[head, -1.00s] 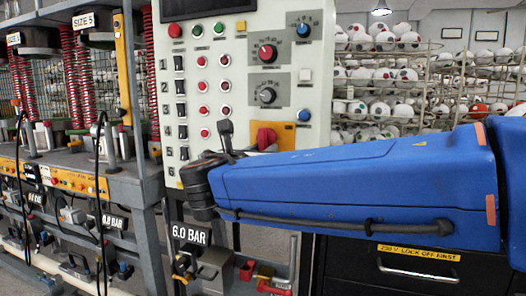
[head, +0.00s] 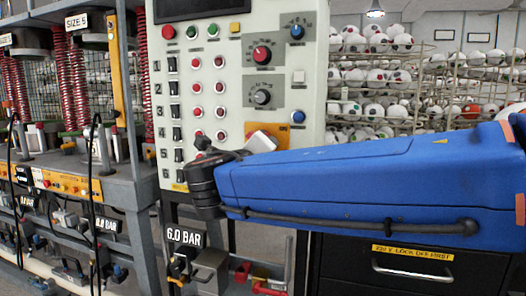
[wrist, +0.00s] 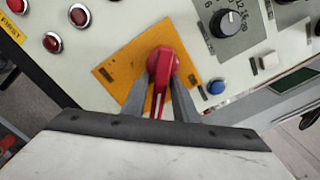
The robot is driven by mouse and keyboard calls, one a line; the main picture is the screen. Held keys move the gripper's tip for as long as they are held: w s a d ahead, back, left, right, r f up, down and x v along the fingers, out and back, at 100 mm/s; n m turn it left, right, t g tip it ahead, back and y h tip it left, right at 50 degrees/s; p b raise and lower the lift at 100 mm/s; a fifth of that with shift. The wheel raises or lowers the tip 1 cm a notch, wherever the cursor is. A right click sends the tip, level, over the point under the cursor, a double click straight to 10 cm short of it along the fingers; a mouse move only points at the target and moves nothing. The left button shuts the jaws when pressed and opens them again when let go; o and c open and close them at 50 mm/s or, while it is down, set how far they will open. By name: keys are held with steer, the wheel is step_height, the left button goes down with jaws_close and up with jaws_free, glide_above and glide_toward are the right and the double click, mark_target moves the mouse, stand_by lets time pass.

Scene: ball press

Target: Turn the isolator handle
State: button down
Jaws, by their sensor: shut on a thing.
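The red isolator handle (wrist: 162,60) sits on an orange-yellow plate (wrist: 118,72) on the control panel. In the wrist view it points down between the two grey fingers of my gripper (wrist: 161,90), one on each side of it. My gripper is shut on the handle.
The pale control panel (head: 240,60) carries knobs, switches and several red buttons close around the handle. A blue button (wrist: 215,87) is just right of the fingers. A black drawer cabinet (head: 345,262) stands below my arm.

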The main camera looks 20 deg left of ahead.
steer(key=n, duration=0.2)
steer(key=r+n, duration=0.1)
steer(key=n, duration=0.1)
steer(key=shift+d, duration=0.2)
steer(key=shift+r+n, duration=0.15)
steer(key=shift+n, duration=0.8)
steer(key=shift+r+n, duration=0.1)
steer(key=shift+n, duration=0.85)
steer(key=c, duration=1.7)
jaws_free()
steer(key=shift+r, duration=0.1)
steer(key=shift+s, duration=0.1)
steer(key=s, duration=1.7)
steer(key=shift+s+a, duration=0.15)
steer(key=shift+a, duration=0.1)
